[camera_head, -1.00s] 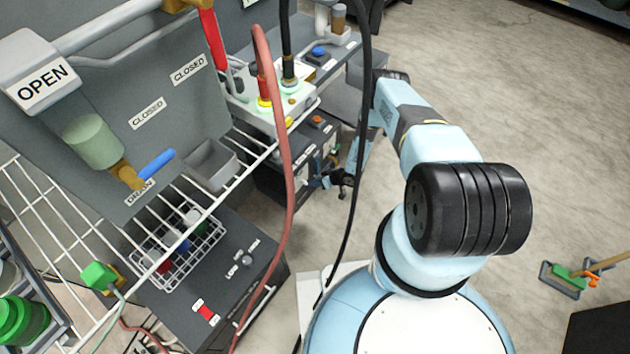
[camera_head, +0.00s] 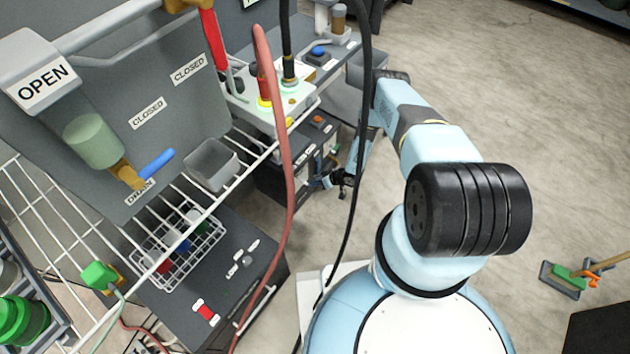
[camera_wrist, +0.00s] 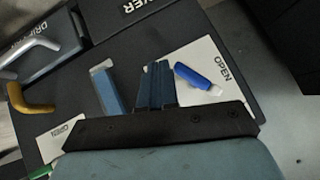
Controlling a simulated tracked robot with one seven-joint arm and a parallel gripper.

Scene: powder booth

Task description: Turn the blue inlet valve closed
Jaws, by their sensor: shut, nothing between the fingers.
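In the wrist view, a bright blue handle (camera_wrist: 198,77) with a pale end lies slanted beside a white label reading OPEN (camera_wrist: 222,66). My gripper (camera_wrist: 158,75) is shut and empty, its dark blue fingers together just left of this handle, with a narrow gap in the picture; contact cannot be told. A paler blue bar (camera_wrist: 107,88) with a white end stands left of the fingers. In the head view my gripper (camera_head: 342,179) is small and dark, low beside the grey equipment, partly hidden by a black hose. Another blue handle (camera_head: 157,163) sits on a brass fitting by the DRAIN label.
A yellow bent handle (camera_wrist: 30,100) and a silver drawer handle (camera_wrist: 30,48) stand at the left of the wrist view. In the head view a red hose (camera_head: 287,150) and black hose (camera_head: 365,110) hang near my arm. A wire rack (camera_head: 75,240) fills the left; open floor (camera_head: 540,110) lies right.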

